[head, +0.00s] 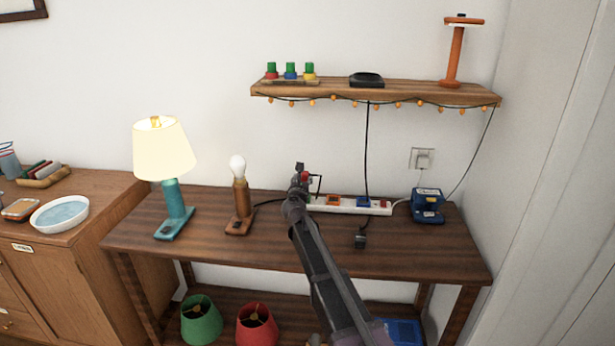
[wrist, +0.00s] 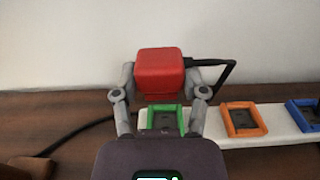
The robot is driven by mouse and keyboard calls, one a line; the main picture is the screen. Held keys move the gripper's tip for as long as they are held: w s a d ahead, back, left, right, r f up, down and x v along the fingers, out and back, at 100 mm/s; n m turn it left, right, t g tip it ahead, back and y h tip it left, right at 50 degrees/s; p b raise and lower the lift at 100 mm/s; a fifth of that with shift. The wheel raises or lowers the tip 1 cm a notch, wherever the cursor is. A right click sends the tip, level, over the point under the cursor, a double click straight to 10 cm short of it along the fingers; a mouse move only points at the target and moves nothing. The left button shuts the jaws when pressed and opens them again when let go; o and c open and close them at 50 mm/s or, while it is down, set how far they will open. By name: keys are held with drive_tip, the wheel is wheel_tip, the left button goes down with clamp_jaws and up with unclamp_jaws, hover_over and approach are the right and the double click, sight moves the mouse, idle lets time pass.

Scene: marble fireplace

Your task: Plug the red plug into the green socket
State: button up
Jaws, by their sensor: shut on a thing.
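The red plug (wrist: 160,68) is held between the two fingers of my gripper (wrist: 160,88) in the wrist view. A black cord leaves its right side. The green socket (wrist: 163,118) is on the white power strip, just below the plug in that picture; its top opening is partly visible and the plug appears apart from it. In the head view the red plug (head: 304,176) shows small beside my gripper (head: 299,183), above the left end of the power strip (head: 345,207). The arm hides part of the strip there.
An orange socket (wrist: 243,119) and a blue socket (wrist: 306,114) follow to the right. A bare-bulb lamp (head: 240,195) stands left of my gripper, and a teal lamp (head: 172,205) farther left. A blue device (head: 427,206) sits at the strip's right end. The wall is close behind.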

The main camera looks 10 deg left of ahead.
drive_tip(key=shift+s+r, duration=0.1)
drive_tip(key=shift+r, duration=0.05)
drive_tip(key=shift+f, duration=0.25)
drive_tip(key=shift+d+f+b, duration=0.1)
drive_tip(key=shift+f+b, duration=2.65)
drive_tip(key=shift+b, duration=0.15)
drive_tip(key=shift+f+b, duration=0.55)
drive_tip(key=shift+b, duration=0.05)
idle(0.8)
drive_tip(key=o, duration=1.1)
drive_tip(key=shift+o, duration=0.2)
drive_tip(key=shift+s, duration=5.95)
